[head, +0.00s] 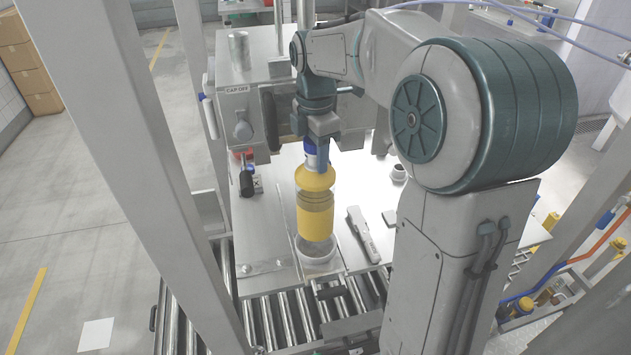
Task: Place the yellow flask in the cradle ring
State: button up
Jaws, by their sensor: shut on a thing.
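The yellow flask (315,218) stands upright at the middle of the head view, with a yellow shoulder, a yellow band and a blue part at its top. My gripper (318,152) is above it, shut on the flask at its neck; the fingertips are partly hidden. A pale grey ring (320,266), which looks like the cradle ring, shows at the flask's base near the front of the white work surface. The flask's lower end lines up with this ring in the picture. I cannot tell whether it sits inside the ring or hangs just above.
A grey handheld tool (362,236) lies right of the flask. A small round cup (398,172) stands behind it. A black device (246,180) stands at the left. A steel cabinet (240,75) is behind, a roller conveyor (268,322) in front. A thick post (125,140) rises at left.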

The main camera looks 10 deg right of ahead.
aim_at(315, 183)
notch_tip(315, 183, down, 8)
dwell(0.4)
jog(key=o, duration=1.3)
jog(key=shift+f, duration=0.1)
